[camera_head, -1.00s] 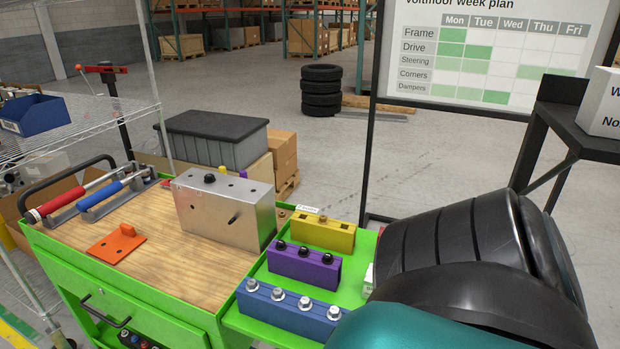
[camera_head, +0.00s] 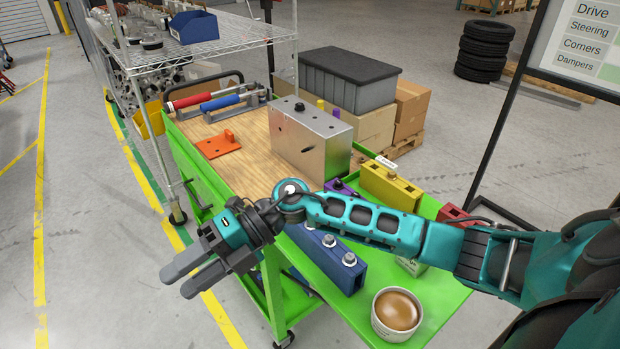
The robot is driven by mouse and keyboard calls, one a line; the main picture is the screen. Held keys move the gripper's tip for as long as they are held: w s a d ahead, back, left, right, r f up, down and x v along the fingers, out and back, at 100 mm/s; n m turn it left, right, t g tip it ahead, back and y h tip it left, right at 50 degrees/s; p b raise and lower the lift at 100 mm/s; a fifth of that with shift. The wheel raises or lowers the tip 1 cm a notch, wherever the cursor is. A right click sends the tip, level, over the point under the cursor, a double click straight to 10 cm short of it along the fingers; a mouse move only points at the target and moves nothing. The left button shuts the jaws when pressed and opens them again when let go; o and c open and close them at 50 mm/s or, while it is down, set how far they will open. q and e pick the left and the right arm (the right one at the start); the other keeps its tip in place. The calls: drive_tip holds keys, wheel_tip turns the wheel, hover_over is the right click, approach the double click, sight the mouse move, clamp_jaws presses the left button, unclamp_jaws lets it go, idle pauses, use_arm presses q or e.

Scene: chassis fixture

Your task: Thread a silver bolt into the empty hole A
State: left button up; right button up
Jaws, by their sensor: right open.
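The silver metal block (camera_head: 325,160) stands on the wooden top of the green cart. A black bolt head (camera_head: 299,107) sits on its top face, and dark holes show on its top and front. I cannot read which is hole A. The blue holder (camera_head: 322,262) on the green side shelf carries silver bolts (camera_head: 349,259); my right arm hides part of it. My right gripper (camera_head: 177,277) is open and empty, left of the blue holder and out past the cart's front edge, pointing down-left. My left gripper is not in view.
A purple holder (camera_head: 341,187), mostly hidden by my arm, and a yellow holder (camera_head: 388,188) stand behind the blue one. A bowl (camera_head: 397,314) sits at the shelf's front. An orange bracket (camera_head: 217,145) lies on the wood. A wire rack (camera_head: 200,52) stands left.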

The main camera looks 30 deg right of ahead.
drive_tip(key=w+d+h, duration=0.2)
drive_tip(key=d+h, duration=0.3)
drive_tip(key=d, duration=0.3)
drive_tip(key=w+d+h, duration=0.2)
drive_tip(key=d+h, duration=0.2)
drive_tip(key=d, duration=0.5)
drive_tip(key=w+d+h, duration=0.3)
drive_tip(key=d+h, duration=0.2)
drive_tip(key=d, duration=0.4)
drive_tip(key=shift+d+n+h, duration=0.15)
drive_tip(key=shift+n+h, duration=0.15)
drive_tip(key=shift+n, duration=0.1)
wheel_tip(320, 180, down, 3)
drive_tip(key=shift+f+b, duration=0.2)
drive_tip(key=shift+b, duration=0.8)
drive_tip(key=shift+f+b, duration=0.4)
drive_tip(key=shift+f, duration=0.2)
drive_tip(key=shift+f, duration=0.15)
